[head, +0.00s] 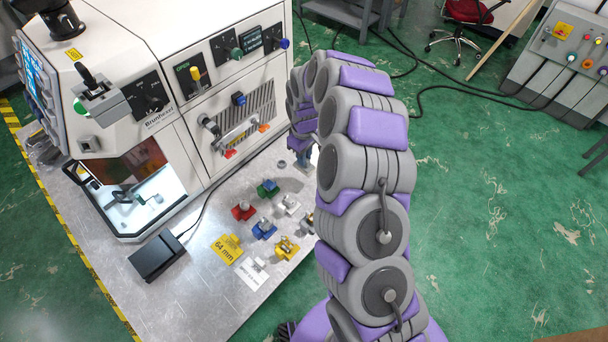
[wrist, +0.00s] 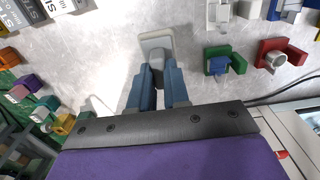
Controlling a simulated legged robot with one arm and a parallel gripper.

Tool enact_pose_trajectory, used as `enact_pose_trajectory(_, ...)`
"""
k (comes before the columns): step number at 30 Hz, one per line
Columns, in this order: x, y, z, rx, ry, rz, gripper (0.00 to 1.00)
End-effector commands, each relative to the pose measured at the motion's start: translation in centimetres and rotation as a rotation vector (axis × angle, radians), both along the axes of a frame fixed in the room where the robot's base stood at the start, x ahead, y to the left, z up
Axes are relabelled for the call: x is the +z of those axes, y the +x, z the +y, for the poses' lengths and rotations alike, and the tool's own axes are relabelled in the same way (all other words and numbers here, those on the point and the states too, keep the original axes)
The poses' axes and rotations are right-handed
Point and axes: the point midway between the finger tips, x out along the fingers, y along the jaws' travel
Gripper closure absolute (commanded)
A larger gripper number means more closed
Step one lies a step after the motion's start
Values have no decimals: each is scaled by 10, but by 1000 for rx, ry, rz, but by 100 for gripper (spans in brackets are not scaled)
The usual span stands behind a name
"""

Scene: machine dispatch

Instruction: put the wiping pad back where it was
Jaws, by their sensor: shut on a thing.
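The wiping pad (wrist: 155,41) shows in the wrist view as a pale flat plate with a grey grip on it. My gripper (wrist: 158,72) has its blue fingers closed around that grip, and the plate sticks out beyond the fingertips. The plate is over the metal bench top; I cannot tell whether it touches it. In the head view my purple and grey arm reaches to the far right part of the bench, and hides most of the gripper and the pad.
Coloured fixtures stand on the bench top (head: 190,290), including a green one (head: 268,188), a red one (head: 243,211) and a yellow one (head: 287,249). The machine's front panel (head: 240,110) rises close behind. A black box (head: 157,255) lies at the left. Bare metal surrounds the pad.

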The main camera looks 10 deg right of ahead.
Motion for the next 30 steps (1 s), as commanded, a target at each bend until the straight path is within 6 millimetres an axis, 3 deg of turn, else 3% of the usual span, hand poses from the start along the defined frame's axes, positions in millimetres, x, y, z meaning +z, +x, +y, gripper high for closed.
enact_pose_trajectory(3, -25, -2, -2, 1, 0, 6, 100)
enact_pose_trajectory(16, -75, -2, 0, 4, -3, 6, 100)
enact_pose_trajectory(25, -77, -1, -1, 4, -3, 3, 100)
enact_pose_trajectory(26, -78, -1, -1, 4, -2, 3, 82)
enact_pose_trajectory(30, -77, -1, -1, 4, -2, 2, 69)
